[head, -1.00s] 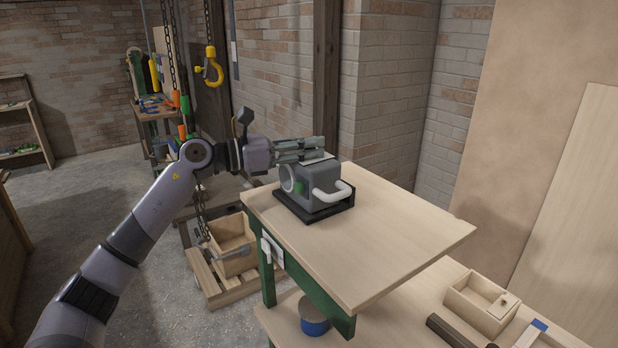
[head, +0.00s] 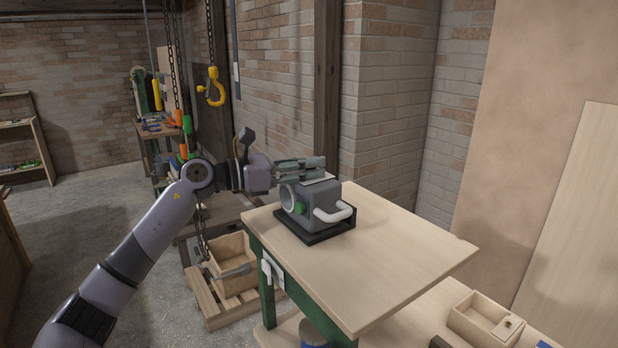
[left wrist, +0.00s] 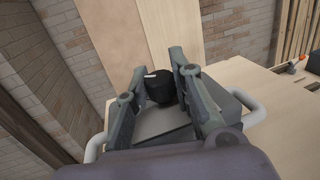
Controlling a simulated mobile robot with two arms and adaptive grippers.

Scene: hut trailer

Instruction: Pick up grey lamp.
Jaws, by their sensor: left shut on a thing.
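The grey lamp (head: 322,196) is a boxy grey housing with a round lens at its left, a green knob and white side handles. It sits on a black base on the wooden tabletop. My left gripper (head: 316,167) is at the top of the lamp, coming in from the left, and is shut on it. In the left wrist view the lamp's grey top (left wrist: 165,122) lies below the fingers. A black round part (left wrist: 159,86) shows between the fingertips; their exact contact is hard to see. My right gripper is not in view.
The pale tabletop (head: 400,255) on a green frame is clear to the lamp's right. A lower bench holds a small wooden box (head: 484,318). A yellow hook (head: 212,88) and chains hang behind the arm. A brick wall stands behind the table.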

